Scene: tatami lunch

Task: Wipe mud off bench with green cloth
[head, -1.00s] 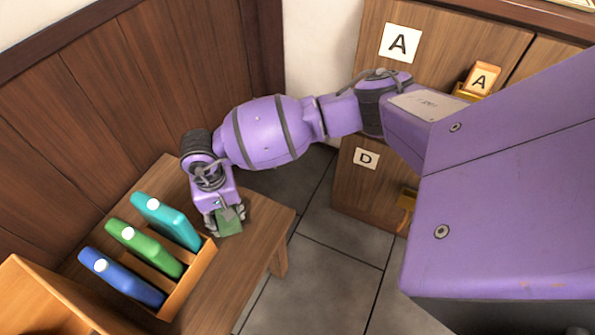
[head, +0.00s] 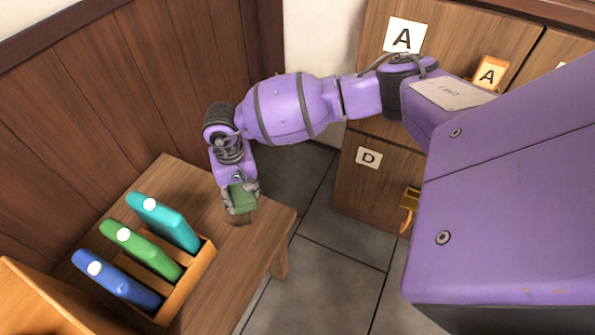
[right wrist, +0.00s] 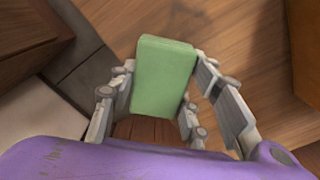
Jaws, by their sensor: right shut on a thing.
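My right gripper (head: 240,190) is shut on the green cloth (head: 240,202), a folded, block-like pad. It is over the right part of the brown wooden bench (head: 262,213). A darker patch shows on the bench just under the cloth; I cannot tell whether it is shadow or mud. The cloth looks a little above the bench top. In the right wrist view the green cloth (right wrist: 164,76) sits between both fingers of my right gripper (right wrist: 160,90), with bench wood behind it. I make out no clear mud. My left gripper is not in view.
A wooden rack (head: 190,284) on the bench holds a teal case (head: 165,220), a green case (head: 143,248) and a blue case (head: 118,280), left of the gripper. A wood-panelled wall stands behind.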

